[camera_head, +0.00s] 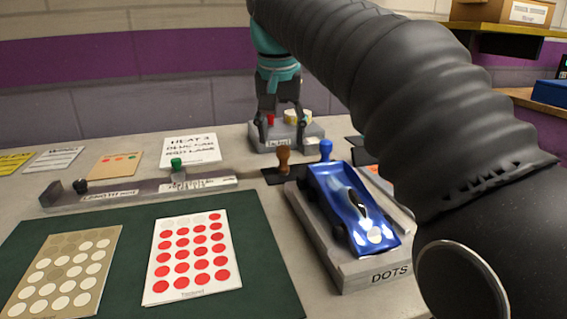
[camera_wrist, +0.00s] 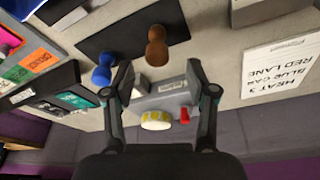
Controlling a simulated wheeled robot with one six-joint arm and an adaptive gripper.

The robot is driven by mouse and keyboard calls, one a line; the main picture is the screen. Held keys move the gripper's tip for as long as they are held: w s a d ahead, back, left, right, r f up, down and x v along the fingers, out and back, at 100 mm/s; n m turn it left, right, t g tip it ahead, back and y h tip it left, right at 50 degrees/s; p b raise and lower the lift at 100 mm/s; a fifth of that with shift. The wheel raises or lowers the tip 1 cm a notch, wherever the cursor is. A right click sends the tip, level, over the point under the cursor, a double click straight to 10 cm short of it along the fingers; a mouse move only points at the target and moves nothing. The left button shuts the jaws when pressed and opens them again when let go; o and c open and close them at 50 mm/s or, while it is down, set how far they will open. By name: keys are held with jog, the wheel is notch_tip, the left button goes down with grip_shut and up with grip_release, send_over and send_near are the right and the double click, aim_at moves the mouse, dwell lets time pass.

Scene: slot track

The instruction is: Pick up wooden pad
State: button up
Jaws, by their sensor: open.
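I cannot tell for sure which thing is the wooden pad. A brown, wood-coloured peg with a round head (camera_head: 283,159) stands upright on a dark flat plate (camera_head: 267,175) behind the blue car. It also shows in the wrist view (camera_wrist: 157,46), just beyond my fingertips. A round cream and yellow piece (camera_head: 297,116) sits on a grey labelled block (camera_head: 312,134), between my finger bars in the wrist view (camera_wrist: 155,121). My gripper (camera_head: 280,143) points down over this block, fingers spread and empty. In the wrist view its fingertips (camera_wrist: 159,64) flank the block's label.
A red knob (camera_head: 270,119) stands on the same block. A blue peg (camera_head: 326,150) is close to the brown peg. A blue car (camera_head: 351,205) rests on a grey base at right. Dotted cards (camera_head: 191,258) lie on a green mat (camera_head: 262,270). A slotted track (camera_head: 140,191) lies left.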

aim_at(283, 147)
jog(key=shift+s+b+x, duration=0.15)
jog(key=shift+b+x, duration=0.1)
jog(key=shift+x, duration=1.25)
jog(key=shift+s+b+x, duration=0.2)
jog(key=shift+b+x, duration=0.05)
jog(key=shift+x, duration=1.25)
jog(key=shift+d+f, duration=0.1)
grip_shut()
